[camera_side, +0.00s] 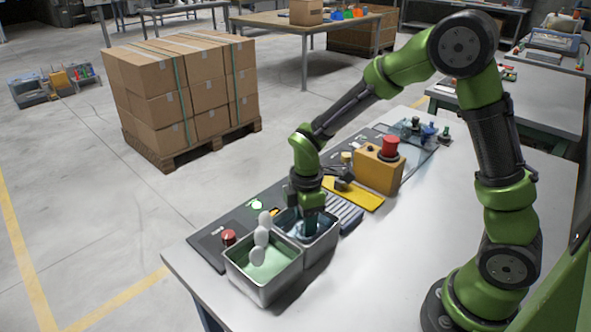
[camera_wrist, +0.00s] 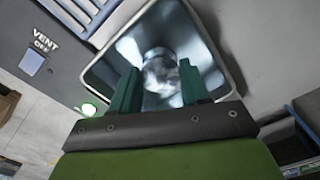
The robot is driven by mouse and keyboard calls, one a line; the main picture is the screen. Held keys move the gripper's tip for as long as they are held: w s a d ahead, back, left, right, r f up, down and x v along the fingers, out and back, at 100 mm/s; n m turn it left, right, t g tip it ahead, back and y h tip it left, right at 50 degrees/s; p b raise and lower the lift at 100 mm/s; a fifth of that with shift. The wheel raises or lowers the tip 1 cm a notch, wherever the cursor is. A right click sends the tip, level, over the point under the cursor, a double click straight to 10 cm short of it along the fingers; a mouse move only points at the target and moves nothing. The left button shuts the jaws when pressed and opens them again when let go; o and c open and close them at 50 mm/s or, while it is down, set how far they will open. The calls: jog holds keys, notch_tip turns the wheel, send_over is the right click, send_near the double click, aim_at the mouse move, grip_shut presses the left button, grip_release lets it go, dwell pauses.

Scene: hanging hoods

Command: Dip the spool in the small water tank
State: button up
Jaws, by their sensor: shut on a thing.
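My gripper (camera_side: 311,224) points down into the rear of two adjoining metal tanks (camera_side: 334,240); its fingers are below the rim level. In the wrist view my gripper (camera_wrist: 158,85) has its two green fingers on either side of a round, whitish-grey thing, which looks like the spool (camera_wrist: 160,72). The spool is blurred there and hidden in the side view. Shiny walls of the tank (camera_wrist: 107,57) surround it. I cannot tell whether the spool touches water. The front tank (camera_side: 262,293) holds pale green liquid, with white rounded blobs (camera_side: 262,238) stacked above it.
A dark panel strip (camera_side: 208,240) runs behind the tanks, with a red button (camera_side: 228,237) and a lit green button (camera_side: 257,204). A ribbed blue-grey block (camera_side: 345,212), a yellow plate (camera_side: 353,194) and an orange box with a red button (camera_side: 379,170) stand farther along. The near tabletop is clear.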

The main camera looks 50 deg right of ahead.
jog(key=shift+r, duration=0.4)
dwell(2.9)
notch_tip(320, 180, up, 8)
jog(key=shift+r, duration=0.15)
dwell(0.9)
dwell(1.2)
